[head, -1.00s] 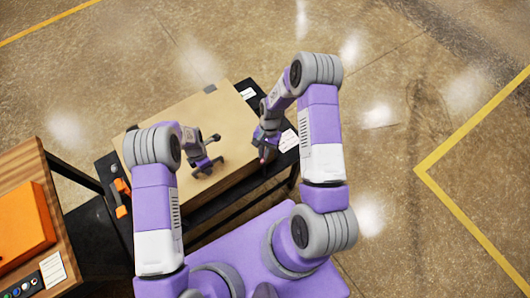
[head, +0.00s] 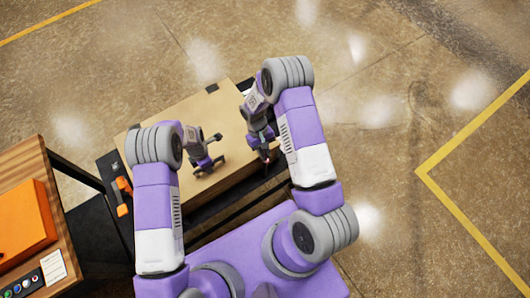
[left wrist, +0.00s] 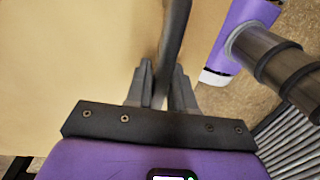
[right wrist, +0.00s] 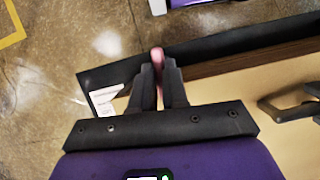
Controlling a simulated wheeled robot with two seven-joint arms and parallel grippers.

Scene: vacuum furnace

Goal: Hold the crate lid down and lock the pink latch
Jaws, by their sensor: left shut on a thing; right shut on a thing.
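The crate lid (head: 165,115) is a flat tan panel closed on the crate; it also fills much of the left wrist view (left wrist: 70,60). My left gripper (head: 207,163) is over the lid's near part. In the left wrist view its fingers (left wrist: 160,80) are shut on the dark lid handle (left wrist: 175,35). My right gripper (head: 266,152) is at the crate's right side. In the right wrist view its fingers (right wrist: 158,78) are shut on the pink latch (right wrist: 157,55). The fingers hide most of the latch, so its angle is hard to tell.
The crate stands on a black table (head: 240,208). An orange-handled item (head: 122,197) lies at the table's left end. A wooden bench (head: 20,165) with an orange box (head: 25,220) and a button panel (head: 40,280) is at left. The floor at right is open.

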